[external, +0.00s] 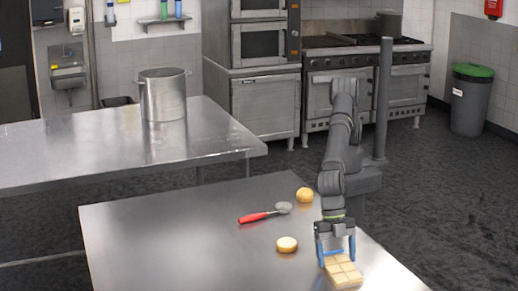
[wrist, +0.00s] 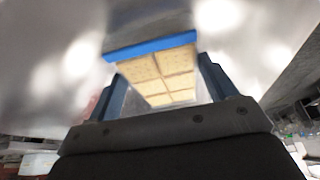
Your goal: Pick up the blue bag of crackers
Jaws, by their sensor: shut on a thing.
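The bag of crackers (external: 342,271) shows pale square crackers in rows and lies at the front right of the steel table. In the wrist view the cracker bag (wrist: 165,79) has a blue band along its far edge and sits between my two fingers. My gripper (external: 336,257) points down over the bag, with its blue fingertips on either side of it. In the wrist view my gripper (wrist: 162,88) is shut on the bag. I cannot tell whether the bag touches the table.
A red-handled ladle (external: 264,214), an orange-yellow round item (external: 304,195) and a pale round item (external: 287,244) lie on the steel table (external: 150,240) left of my arm. A large pot (external: 163,95) stands on the back table. The table's left part is clear.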

